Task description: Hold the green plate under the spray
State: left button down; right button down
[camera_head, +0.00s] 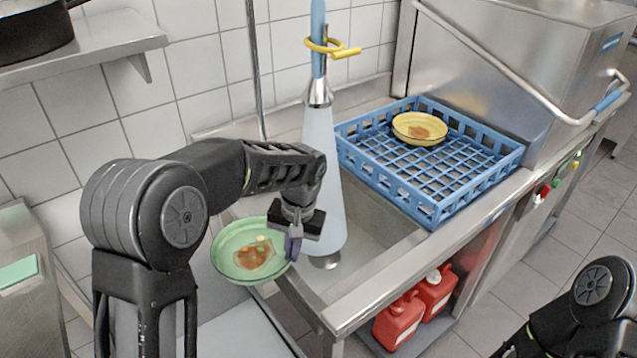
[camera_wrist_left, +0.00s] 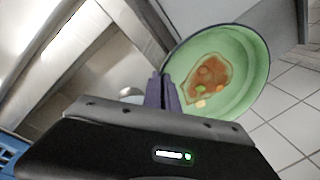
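The green plate (camera_head: 228,262) has a brown stain and small food bits on its upper face. My left gripper (camera_head: 293,243) is shut on the plate's right rim. The wrist view shows the plate (camera_wrist_left: 250,62) beyond the purple fingers (camera_wrist_left: 163,93), which pinch its edge. The pale blue spray (camera_head: 325,150) falls as a widening cone from the nozzle (camera_head: 319,93) into the sink. The plate is to the left of the cone, and its stain lies outside the spray. My gripper overlaps the cone in the head view; I cannot tell whether they touch. My right gripper is out of view.
A blue rack (camera_head: 430,215) holding a stained yellow plate (camera_head: 402,128) stands right of the sink (camera_head: 372,262). A steel dishwasher (camera_head: 490,75) is behind it. Red canisters (camera_head: 398,322) stand below. A shelf (camera_head: 95,42) with a black pan (camera_head: 35,35) is upper left.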

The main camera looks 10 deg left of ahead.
pick_arm(q)
jog(key=shift+w+d+p, duration=0.35)
jog(key=shift+w+d, duration=0.55)
jog(key=shift+w, duration=0.2)
jog(key=shift+s+a, duration=0.1)
jog(key=shift+s+a+b, duration=0.35)
jog(key=shift+s+a, duration=0.55)
jog(key=shift+s, duration=0.2)
dwell(0.4)
